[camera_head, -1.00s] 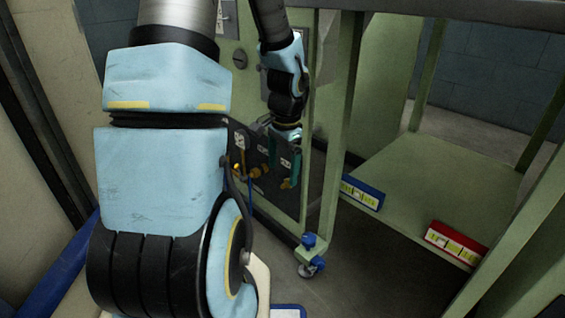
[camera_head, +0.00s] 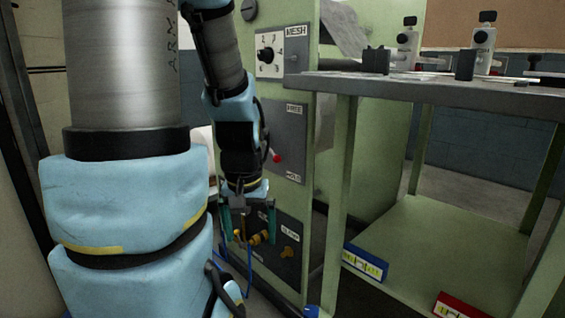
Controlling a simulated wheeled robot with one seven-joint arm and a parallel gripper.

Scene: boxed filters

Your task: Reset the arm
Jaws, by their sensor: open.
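My arm fills the left of the view, blue and silver, and its outer part comes down in front of a green machine cabinet. My gripper (camera_head: 238,222) points downward at the end of it. Its two teal fingers are apart. Brass fittings (camera_head: 260,238) on the dark lower panel (camera_head: 290,256) show just behind and beside the fingers. I see nothing held between the fingers, though brass parts lie behind them in the view. I cannot tell whether the gripper touches the fittings.
The cabinet carries a MESH dial (camera_head: 268,52) and a FREE/HOLD panel with a red-knobbed lever (camera_head: 277,157).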

